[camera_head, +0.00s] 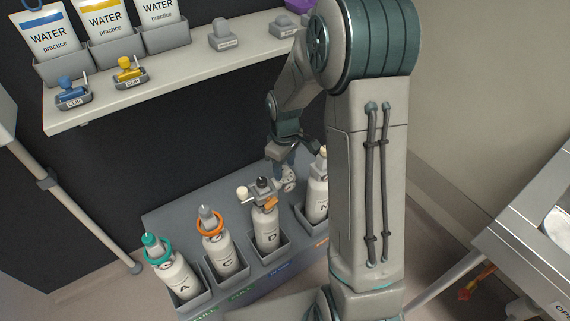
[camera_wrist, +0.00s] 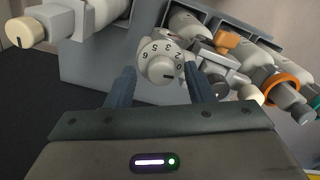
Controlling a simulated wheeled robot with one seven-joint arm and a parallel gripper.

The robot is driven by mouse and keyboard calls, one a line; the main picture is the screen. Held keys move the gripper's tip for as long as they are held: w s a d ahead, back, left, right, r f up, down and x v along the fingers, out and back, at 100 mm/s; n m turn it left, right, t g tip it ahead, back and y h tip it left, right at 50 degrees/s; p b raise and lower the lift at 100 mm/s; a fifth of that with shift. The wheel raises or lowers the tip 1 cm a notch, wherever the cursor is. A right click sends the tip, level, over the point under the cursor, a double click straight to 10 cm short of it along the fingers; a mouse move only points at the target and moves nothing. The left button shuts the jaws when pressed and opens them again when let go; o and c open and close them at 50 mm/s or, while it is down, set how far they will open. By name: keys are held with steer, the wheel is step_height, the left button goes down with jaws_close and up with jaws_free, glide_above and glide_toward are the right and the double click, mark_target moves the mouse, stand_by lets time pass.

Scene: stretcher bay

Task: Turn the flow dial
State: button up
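The flow dial is a pale round knob with numbers around its face. In the wrist view the flow dial (camera_wrist: 160,62) faces me, with a dark mark at its lower right. My gripper (camera_wrist: 160,76) is open, one blue-grey finger on each side of the dial, with narrow gaps visible; I cannot tell whether either finger touches it. In the head view my gripper (camera_head: 284,164) reaches down over the bottle rack, and the dial (camera_head: 289,184) shows just below it, between bottle D (camera_head: 265,226) and the partly hidden bottle at right (camera_head: 317,196).
The grey rack (camera_head: 239,274) also holds bottle C (camera_head: 222,250), with an orange ring, and bottle A (camera_head: 178,275), with a green ring. A pale shelf (camera_head: 180,72) with water pouches and clips stands above. A metal stretcher edge (camera_head: 520,235) is at right.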

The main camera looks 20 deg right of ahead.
mark_target(285, 168)
step_height(285, 168, up, 14)
steer(key=p, duration=0.1)
stand_by(0.5)
stand_by(0.4)
steer(key=s+r+m+t+p, duration=0.1)
steer(key=s+r+m+p, duration=0.2)
steer(key=s, duration=0.7)
steer(key=s+r+m+t+p, duration=0.1)
steer(key=s+r+m+p, duration=0.3)
steer(key=s+r, duration=0.3)
steer(key=s+m, duration=0.1)
steer(key=s, duration=0.1)
steer(key=shift+s+a+r+t, duration=0.25)
steer(key=shift+s+r+t, duration=0.1)
steer(key=shift+s+t, duration=0.05)
stand_by(0.5)
